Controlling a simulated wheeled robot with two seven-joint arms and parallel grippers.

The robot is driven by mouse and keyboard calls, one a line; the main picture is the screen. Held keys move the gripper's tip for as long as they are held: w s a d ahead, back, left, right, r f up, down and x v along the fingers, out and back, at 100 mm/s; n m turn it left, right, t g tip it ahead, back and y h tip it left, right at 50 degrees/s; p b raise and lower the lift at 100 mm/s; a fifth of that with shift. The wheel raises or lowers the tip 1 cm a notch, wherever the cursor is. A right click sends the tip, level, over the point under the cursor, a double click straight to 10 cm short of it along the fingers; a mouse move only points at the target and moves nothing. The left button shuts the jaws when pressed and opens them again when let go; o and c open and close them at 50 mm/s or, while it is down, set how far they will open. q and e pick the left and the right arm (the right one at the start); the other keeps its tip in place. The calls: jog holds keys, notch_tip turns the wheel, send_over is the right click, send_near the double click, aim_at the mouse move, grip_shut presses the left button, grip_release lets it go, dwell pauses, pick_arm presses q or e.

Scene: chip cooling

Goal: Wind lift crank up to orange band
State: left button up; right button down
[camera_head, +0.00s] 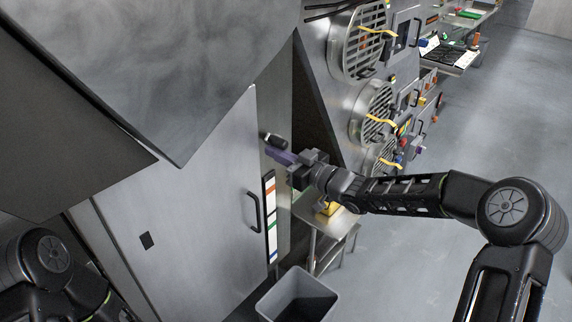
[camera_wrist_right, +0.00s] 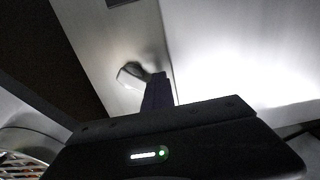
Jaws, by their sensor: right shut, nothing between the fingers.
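The lift crank's dark handle (camera_head: 273,139) sticks out from the side of the grey cabinet, above the banded strip. It appears as a pale-edged knob in the right wrist view (camera_wrist_right: 131,75). My right gripper (camera_head: 278,155) has purple fingers, shut with nothing between them, close beside the handle; I cannot tell whether they touch it. The purple fingers (camera_wrist_right: 157,93) also show in the wrist view. The vertical strip (camera_head: 270,218) has an orange band (camera_head: 270,196) near its top, with green and blue bands lower down. My left gripper is out of view.
A cabinet door with a black pull handle (camera_head: 253,211) stands left of the strip. A grey open bin (camera_head: 272,300) is below, and a small metal table (camera_head: 335,226) stands behind it. Round grilles (camera_head: 366,40) with yellow ribbons line the wall. The floor at right is clear.

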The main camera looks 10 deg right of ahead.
jog(key=r+p, duration=0.1)
jog(key=w+d+r+p, duration=0.1)
jog(key=d+r+p, duration=0.1)
jog(key=shift+w+r, duration=0.3)
jog(key=shift+w, duration=0.1)
jog(key=shift+d+r+p, duration=0.15)
jog(key=shift+r+p, duration=0.1)
jog(key=shift+p, duration=0.15)
jog(key=shift+f, duration=0.1)
jog(key=shift+f, duration=0.1)
jog(key=shift+w+d+p, duration=0.4)
jog(key=shift+w+d, duration=0.15)
jog(key=shift+d, duration=0.1)
jog(key=shift+w+d+f+p, duration=0.15)
jog(key=shift+w+d+p, duration=0.05)
jog(key=shift+w+d, duration=0.4)
jog(key=shift+w+d+f+p, duration=0.2)
jog(key=shift+w+d, duration=0.2)
jog(key=shift+d, duration=0.25)
jog(key=shift+f, duration=0.1)
